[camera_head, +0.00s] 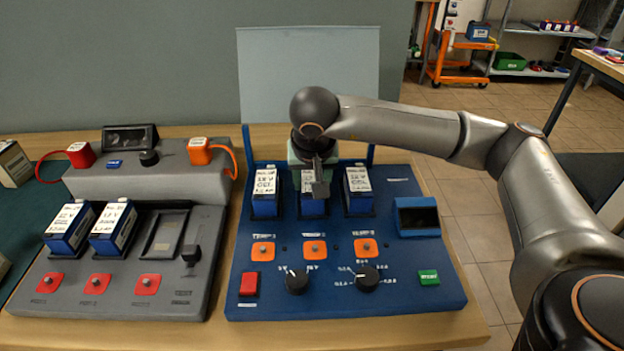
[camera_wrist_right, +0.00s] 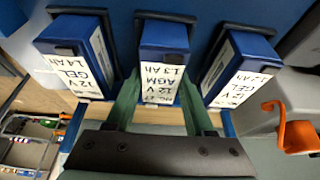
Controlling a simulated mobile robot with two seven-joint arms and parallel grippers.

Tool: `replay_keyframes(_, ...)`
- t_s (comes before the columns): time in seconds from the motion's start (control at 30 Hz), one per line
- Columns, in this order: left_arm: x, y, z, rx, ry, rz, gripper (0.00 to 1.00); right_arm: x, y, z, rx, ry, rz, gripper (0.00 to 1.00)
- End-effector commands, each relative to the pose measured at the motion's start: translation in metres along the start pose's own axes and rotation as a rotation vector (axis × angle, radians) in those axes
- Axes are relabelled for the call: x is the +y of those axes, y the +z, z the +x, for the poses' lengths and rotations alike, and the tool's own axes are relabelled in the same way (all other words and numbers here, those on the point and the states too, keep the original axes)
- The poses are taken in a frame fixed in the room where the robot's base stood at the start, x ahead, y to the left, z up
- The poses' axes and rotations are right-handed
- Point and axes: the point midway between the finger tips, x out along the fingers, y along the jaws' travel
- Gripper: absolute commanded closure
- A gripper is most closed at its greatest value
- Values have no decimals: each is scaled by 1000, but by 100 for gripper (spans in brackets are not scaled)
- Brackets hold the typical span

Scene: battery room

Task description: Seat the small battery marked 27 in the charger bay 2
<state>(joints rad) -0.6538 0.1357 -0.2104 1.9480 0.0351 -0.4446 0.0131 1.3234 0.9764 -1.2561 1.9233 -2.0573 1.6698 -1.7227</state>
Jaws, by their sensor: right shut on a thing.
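The blue charger (camera_head: 330,281) stands on the bench with three bays in a row. A small blue battery (camera_head: 312,208) with a white label is at its middle bay. In the right wrist view this battery (camera_wrist_right: 163,38) reads 12 V AGM 1.3 Ah; its smaller print is hard to read. My right gripper (camera_head: 314,187) reaches over from behind and is shut on it, with green fingers (camera_wrist_right: 158,105) on both its sides. The battery looks upright and level with its neighbours; its base is hidden, so I cannot tell whether it is fully down. My left gripper is out of view.
Blue batteries fill the charger's left (camera_head: 265,193) and right (camera_head: 357,191) bays, close on each side. A grey charger (camera_head: 165,285) at left holds two batteries and an empty bay. A small screen (camera_head: 416,217) stands at the blue charger's right.

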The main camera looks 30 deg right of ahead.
Motion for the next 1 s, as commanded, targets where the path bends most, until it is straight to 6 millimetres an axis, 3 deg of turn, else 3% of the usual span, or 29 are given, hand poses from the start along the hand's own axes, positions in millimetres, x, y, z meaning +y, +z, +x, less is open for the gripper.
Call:
replay_keyframes(0.13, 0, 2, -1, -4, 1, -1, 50, 0, -1, -1, 3, -2, 1, 34)
replay_keyframes(0.57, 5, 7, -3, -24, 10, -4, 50, 0, 0, 1, -1, 1, 0, 34)
replay_keyframes(0.8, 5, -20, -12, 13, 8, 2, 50, 0, -1, -23, 1, -1, -1, 34)
replay_keyframes(1.0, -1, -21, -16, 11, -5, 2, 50, 0, -1, -39, 1, -1, 0, 34)
